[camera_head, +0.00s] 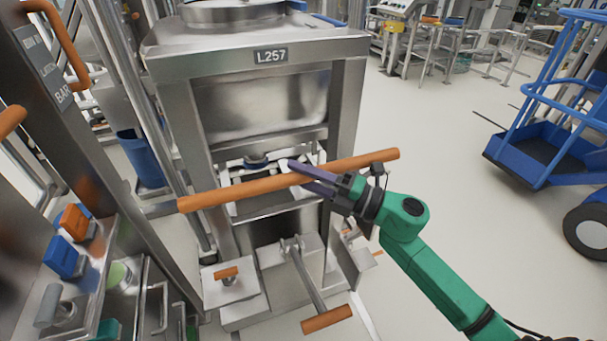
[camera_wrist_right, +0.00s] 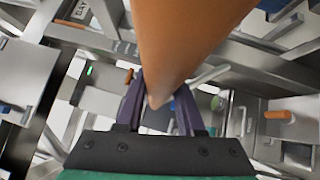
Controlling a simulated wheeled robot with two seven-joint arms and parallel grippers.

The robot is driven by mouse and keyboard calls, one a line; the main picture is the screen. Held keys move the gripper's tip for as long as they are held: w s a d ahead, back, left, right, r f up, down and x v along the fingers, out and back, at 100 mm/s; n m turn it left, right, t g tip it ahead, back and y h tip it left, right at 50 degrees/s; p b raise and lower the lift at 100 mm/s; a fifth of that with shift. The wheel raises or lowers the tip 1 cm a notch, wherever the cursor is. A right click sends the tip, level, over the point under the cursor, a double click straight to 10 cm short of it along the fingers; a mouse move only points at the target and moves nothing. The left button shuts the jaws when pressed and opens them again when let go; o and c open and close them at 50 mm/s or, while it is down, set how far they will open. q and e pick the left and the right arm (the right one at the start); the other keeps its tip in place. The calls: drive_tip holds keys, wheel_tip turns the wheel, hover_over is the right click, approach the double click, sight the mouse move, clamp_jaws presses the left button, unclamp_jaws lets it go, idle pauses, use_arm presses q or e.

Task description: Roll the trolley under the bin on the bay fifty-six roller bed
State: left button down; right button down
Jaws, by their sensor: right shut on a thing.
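A steel bin (camera_head: 262,108) sits in a squared steel frame with the label L257 (camera_head: 271,56) at its top. An orange bar (camera_head: 235,191) runs slantwise across the front of it and looks like the trolley's push handle. My right gripper (camera_head: 312,178), with purple fingers, is shut on this bar right of its middle. In the right wrist view the bar (camera_wrist_right: 185,40) passes between the fingers (camera_wrist_right: 158,105). Low steel parts (camera_head: 285,262) with orange-ended levers stand below the bar; I cannot tell whether they belong to the trolley. My left gripper is not in view.
A steel control panel (camera_head: 55,125) with orange and blue knobs stands close at the left. A blue wheeled platform (camera_head: 540,160) is at the right. The pale floor (camera_head: 445,150) between is clear. Benches and rails (camera_head: 430,40) stand at the back.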

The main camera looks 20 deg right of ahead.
drive_tip(key=shift+w+d+r, duration=0.2)
drive_tip(key=shift+w+r, duration=0.05)
drive_tip(key=shift+w, duration=0.35)
drive_tip(key=shift+w+a+f, duration=0.2)
drive_tip(key=shift+w, duration=0.35)
drive_tip(key=shift+w+a+f, duration=0.15)
drive_tip(key=shift+w, duration=0.35)
drive_tip(key=c, duration=0.9)
unclamp_jaws()
drive_tip(key=shift+w, duration=0.1)
drive_tip(key=o, duration=0.4)
drive_tip(key=shift+s, duration=0.25)
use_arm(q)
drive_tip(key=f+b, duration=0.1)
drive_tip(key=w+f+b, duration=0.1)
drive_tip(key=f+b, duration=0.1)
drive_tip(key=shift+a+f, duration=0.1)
use_arm(e)
drive_tip(key=v, duration=1.5)
drive_tip(key=shift+s+a+r, duration=0.1)
drive_tip(key=shift+s+r, duration=0.05)
drive_tip(key=shift+s, duration=0.1)
